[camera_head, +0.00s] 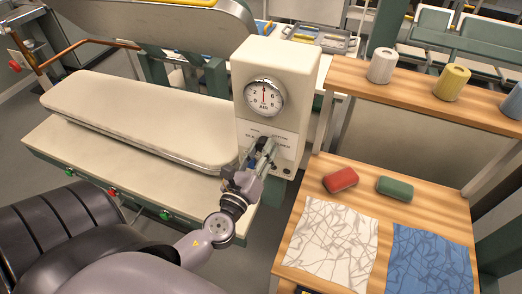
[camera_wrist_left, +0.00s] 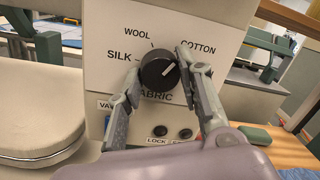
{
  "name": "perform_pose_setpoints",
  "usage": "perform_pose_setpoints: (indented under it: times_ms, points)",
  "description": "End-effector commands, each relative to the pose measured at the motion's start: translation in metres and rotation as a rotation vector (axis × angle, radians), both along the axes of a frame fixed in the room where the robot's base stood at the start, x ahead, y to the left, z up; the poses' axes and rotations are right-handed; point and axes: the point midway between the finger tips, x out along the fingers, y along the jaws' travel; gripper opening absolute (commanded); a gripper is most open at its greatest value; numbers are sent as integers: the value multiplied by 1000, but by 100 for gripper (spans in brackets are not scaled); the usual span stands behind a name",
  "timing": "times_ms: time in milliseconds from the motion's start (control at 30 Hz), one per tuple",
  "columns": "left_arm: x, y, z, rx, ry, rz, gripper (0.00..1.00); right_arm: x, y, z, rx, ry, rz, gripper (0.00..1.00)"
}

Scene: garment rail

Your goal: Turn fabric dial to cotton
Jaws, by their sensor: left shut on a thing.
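The fabric dial (camera_wrist_left: 159,72) is a round black knob with a pale pointer line on a cream control box (camera_head: 277,80). Labels SILK, WOOL and COTTON surround it in the left wrist view. Its pointer line tilts up and right, toward the COTTON side. My left gripper (camera_wrist_left: 157,76) has one finger on each side of the dial and is shut on it. In the head view my left gripper (camera_head: 259,158) covers the dial. My right gripper does not show.
A pressure gauge (camera_head: 264,98) sits above the dial. A padded pressing board (camera_head: 145,113) lies to the left. At the right, a wooden table (camera_head: 319,179) holds a red block (camera_head: 341,180), a green block (camera_head: 394,188) and white (camera_head: 330,238) and blue cloths (camera_head: 430,259). Two black buttons (camera_wrist_left: 172,132) are below the dial.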

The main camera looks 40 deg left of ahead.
Motion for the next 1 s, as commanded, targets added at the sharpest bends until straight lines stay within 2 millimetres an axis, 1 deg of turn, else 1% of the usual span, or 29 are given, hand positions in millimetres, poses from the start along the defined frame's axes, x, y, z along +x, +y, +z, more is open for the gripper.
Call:
perform_pose_setpoints:
  times_ms: [33, 67, 333, 633, 733, 867, 1000]
  points:
    - [-1, -1, -3, -2, 6, -2, 5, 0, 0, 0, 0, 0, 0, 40]
    - [-1, -1, -3, -2, 6, -2, 35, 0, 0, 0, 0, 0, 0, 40]
    - [0, 0, -2, -2, 3, -1, 53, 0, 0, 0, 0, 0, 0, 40]
    - [-1, 0, -1, -1, 2, 0, 54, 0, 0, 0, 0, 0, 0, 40]
    - [-6, -1, -2, -2, 4, 0, 54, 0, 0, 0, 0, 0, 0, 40]
    - [-24, -5, -4, -1, 6, -2, 54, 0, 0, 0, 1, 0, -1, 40]
    - [-53, -11, -6, 1, 7, -3, 54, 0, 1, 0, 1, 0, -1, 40]
